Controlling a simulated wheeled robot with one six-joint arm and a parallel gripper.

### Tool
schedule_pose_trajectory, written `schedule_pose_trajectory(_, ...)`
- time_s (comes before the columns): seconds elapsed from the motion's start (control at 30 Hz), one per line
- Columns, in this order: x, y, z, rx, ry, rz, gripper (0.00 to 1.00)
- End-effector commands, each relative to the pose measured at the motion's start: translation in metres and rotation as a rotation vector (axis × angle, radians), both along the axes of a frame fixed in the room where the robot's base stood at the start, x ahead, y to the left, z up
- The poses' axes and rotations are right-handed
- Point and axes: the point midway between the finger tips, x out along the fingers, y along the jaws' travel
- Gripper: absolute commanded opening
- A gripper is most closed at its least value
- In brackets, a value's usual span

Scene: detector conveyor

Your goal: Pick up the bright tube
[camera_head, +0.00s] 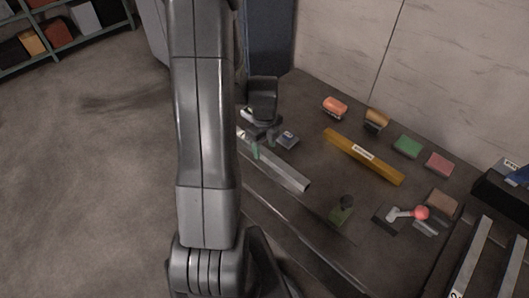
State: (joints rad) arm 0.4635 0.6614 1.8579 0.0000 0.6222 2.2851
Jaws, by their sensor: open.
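A small pale green upright piece (255,150), which looks like the bright tube, stands beside the pale metal rail (290,174), just right of my arm. It is tiny here, so its shape is hard to tell. The dark end of my arm, with my gripper (259,132), shows just above it in the picture. The jaws are open and look empty. I cannot tell how far they are from the piece. My large grey arm link covers the area to its left.
A yellow labelled bar (358,158) lies across the dark table. A red-knobbed lever (421,212) and a green-based knob (341,213) stand in front. Shelves (58,42) are far left.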

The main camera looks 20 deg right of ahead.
Motion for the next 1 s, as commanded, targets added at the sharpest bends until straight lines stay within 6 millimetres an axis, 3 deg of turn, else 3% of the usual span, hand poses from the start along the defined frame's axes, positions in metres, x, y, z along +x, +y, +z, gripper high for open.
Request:
schedule_pose_trajectory(0.2,0.0,0.0,-0.018,0.0,0.001,-0.001,0.53)
schedule_pose_trajectory(0.47,0.0,0.0,-0.02,-0.001,0.0,-0.001,0.53)
schedule_pose_trajectory(0.73,0.0,0.0,-0.02,-0.001,0.0,-0.001,0.02)
schedule_pose_trajectory(1.0,0.0,-0.001,-0.019,-0.001,-0.002,0.0,0.0)
